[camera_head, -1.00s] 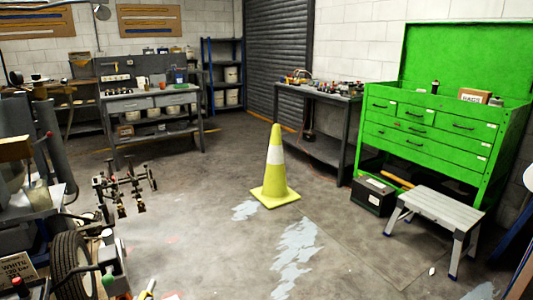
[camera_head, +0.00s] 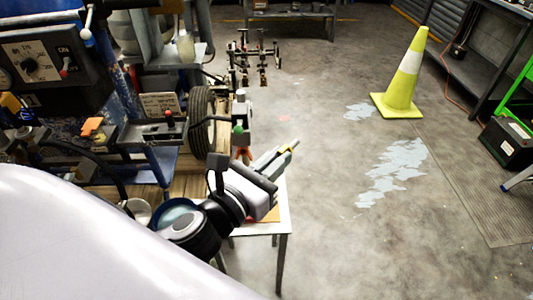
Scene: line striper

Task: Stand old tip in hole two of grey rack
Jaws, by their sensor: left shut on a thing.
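My left gripper (camera_head: 278,158) reaches up and to the right from the lower left, over a small white-topped table. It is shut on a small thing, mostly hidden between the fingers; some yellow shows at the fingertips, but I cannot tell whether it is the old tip. The grey rack and its holes cannot be made out in this view. My right gripper is not in view.
The white-topped table (camera_head: 284,226) stands under my left gripper. The striper machine with its black tyre (camera_head: 201,122) and control box (camera_head: 38,65) fills the left. A yellow cone (camera_head: 402,85) stands on open floor at the right.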

